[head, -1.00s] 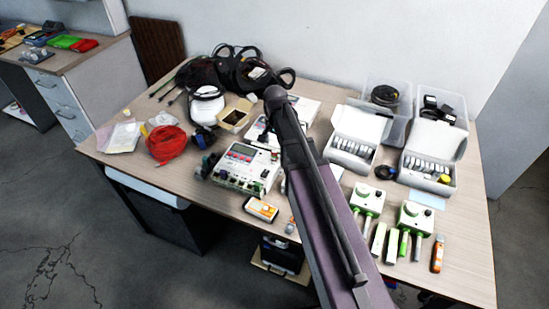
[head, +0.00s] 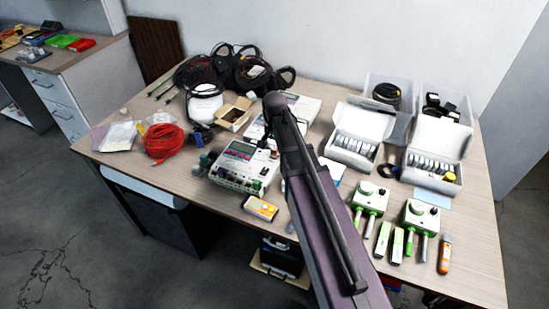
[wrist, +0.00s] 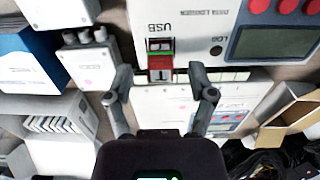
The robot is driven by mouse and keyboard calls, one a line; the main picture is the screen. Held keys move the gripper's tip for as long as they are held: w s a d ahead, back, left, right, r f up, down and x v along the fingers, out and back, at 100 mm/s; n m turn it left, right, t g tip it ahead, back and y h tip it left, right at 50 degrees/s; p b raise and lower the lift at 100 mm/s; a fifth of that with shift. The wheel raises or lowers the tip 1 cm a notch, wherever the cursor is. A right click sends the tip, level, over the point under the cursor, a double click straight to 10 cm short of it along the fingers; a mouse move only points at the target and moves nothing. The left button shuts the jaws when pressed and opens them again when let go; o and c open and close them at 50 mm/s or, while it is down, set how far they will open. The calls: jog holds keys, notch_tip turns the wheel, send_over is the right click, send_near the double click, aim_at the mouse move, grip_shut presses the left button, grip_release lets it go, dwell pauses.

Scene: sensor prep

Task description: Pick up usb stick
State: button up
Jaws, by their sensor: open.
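The white data logger (head: 240,168) stands near the middle of the table. Its face with the USB label also shows in the wrist view (wrist: 192,30). A small red piece (wrist: 160,70), apparently the usb stick, sits at the USB port at the logger's edge, below a greenish slot. My gripper (wrist: 160,76) is open, with one finger left and one right of the red piece. There is a gap on both sides, and nothing is held. In the head view my arm hides the gripper, and I cannot make out the stick there.
White boxes of sensors (head: 352,152) and clear bins stand at the back right. Green-and-white devices (head: 370,199) stand at the front right. A red cable coil (head: 166,144) and an open cardboard box (head: 236,113) lie to the left. The table's front left edge is mostly free.

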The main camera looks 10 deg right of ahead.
jog(key=shift+f, duration=0.5)
jog(key=c, duration=0.9)
